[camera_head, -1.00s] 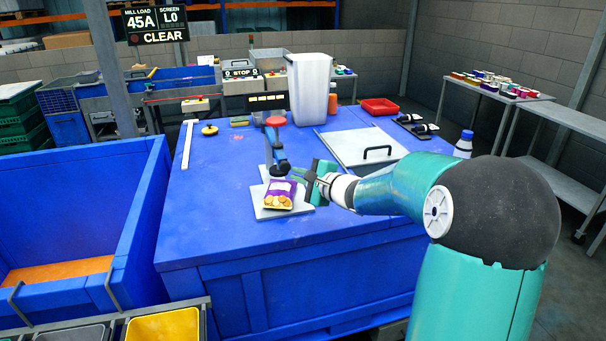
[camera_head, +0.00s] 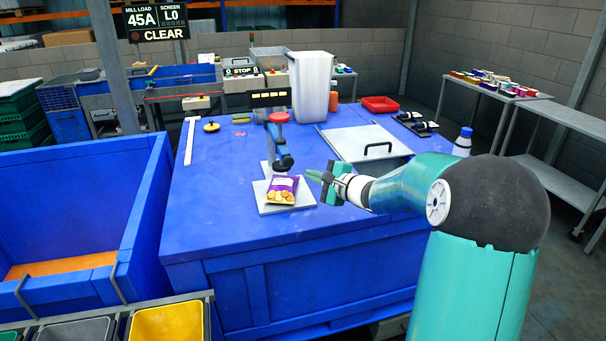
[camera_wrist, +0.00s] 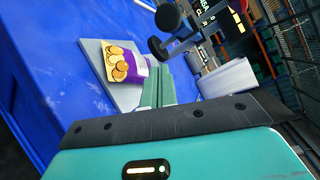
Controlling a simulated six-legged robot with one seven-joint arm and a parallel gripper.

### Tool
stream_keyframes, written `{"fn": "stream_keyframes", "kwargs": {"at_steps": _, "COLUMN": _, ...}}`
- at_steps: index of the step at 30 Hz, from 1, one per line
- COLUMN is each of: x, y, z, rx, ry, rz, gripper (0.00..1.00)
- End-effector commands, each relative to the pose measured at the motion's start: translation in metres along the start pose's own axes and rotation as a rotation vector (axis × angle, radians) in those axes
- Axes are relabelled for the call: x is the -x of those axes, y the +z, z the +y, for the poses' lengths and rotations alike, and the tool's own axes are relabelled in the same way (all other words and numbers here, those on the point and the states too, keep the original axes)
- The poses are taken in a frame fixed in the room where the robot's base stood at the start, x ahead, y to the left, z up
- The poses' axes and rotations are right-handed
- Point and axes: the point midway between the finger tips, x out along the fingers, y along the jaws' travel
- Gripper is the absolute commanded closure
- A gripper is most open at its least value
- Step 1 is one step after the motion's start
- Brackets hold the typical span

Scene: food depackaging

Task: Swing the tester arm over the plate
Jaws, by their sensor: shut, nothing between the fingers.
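The tester arm (camera_head: 279,146) stands on the blue table behind the plate, blue and black with a red knob on top. A purple packet with a yellow picture (camera_head: 282,190) lies on the pale plate. My gripper (camera_head: 316,175) is shut and empty, just right of the packet and the tester arm, apart from both in the head view. In the wrist view the shut fingers (camera_wrist: 157,90) point towards the tester arm's dark round end (camera_wrist: 160,47), with the packet (camera_wrist: 124,62) to their left.
A grey hatch lid with a black handle (camera_head: 365,143) lies right of the plate. A white bin (camera_head: 311,88) and a red tray (camera_head: 380,104) stand behind. A blue bin (camera_head: 75,215) is at left.

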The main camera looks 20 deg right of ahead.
Motion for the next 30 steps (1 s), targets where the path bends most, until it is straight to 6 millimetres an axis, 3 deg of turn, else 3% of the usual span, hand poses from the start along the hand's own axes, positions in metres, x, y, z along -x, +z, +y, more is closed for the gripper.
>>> {"fn": "stream_keyframes", "kwargs": {"at_steps": 16, "x": 0.048, "y": 0.065, "z": 0.023, "rx": 0.001, "ry": -0.002, "rz": 0.006, "gripper": 1.0}}
{"fn": "stream_keyframes", "kwargs": {"at_steps": 30, "x": 0.056, "y": 0.074, "z": 0.028, "rx": -0.001, "ry": -0.003, "rz": 0.008, "gripper": 1.0}}
